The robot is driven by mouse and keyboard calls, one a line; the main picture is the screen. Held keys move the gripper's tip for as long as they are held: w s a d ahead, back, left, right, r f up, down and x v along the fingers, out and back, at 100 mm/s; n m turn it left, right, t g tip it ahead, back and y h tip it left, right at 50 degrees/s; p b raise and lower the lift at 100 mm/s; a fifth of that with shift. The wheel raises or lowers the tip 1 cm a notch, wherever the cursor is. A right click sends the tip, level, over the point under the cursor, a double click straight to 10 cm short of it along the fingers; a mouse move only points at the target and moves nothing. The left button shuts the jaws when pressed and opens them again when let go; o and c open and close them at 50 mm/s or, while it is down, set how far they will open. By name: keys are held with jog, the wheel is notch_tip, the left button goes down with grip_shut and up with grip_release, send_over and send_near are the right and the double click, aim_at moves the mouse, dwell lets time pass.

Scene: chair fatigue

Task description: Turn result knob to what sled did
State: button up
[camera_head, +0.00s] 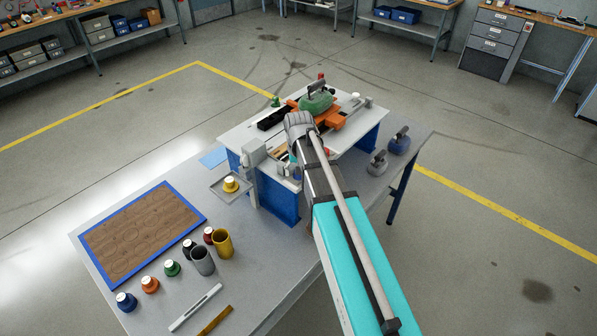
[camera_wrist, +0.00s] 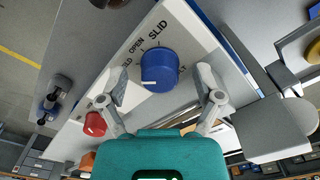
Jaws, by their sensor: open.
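A round blue knob (camera_wrist: 158,70) stands on a pale panel (camera_wrist: 200,45) in the wrist view. Printed words near it include "SLID" and "OPEN"; other labels are partly covered. A short white mark on the knob's face lies toward its lower left. My gripper (camera_wrist: 162,82) is open, one finger on each side of the knob, with no clear contact visible. In the head view my arm hides the knob and gripper. An orange sled-like piece (camera_head: 332,124) sits on the raised bench, carrying a green weight with a handle (camera_head: 316,101).
A red knob (camera_wrist: 95,124) is left of my gripper in the wrist view. A yellow weight (camera_head: 231,184) sits on a small tray left of the bench. Cups, coloured weights and a blue-edged wooden board (camera_head: 140,232) occupy the table. Two handled weights (camera_head: 399,143) stand at right.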

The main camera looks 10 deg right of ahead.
jog(key=shift+m, duration=0.4)
jog(key=m, duration=0.8)
notch_tip(320, 180, up, 14)
jog(key=p, duration=1.4)
jog(key=s+f+n+b, duration=0.5)
jog(key=s+f+b, duration=0.3)
jog(key=f+b, duration=0.3)
jog(key=s+f+n+b, duration=0.5)
jog(key=s+f+b, duration=0.3)
jog(key=f+b, duration=0.2)
jog(key=shift+s+f+b, duration=0.15)
jog(key=shift+f+b, duration=0.2)
jog(key=shift+f, duration=0.1)
dwell(0.8)
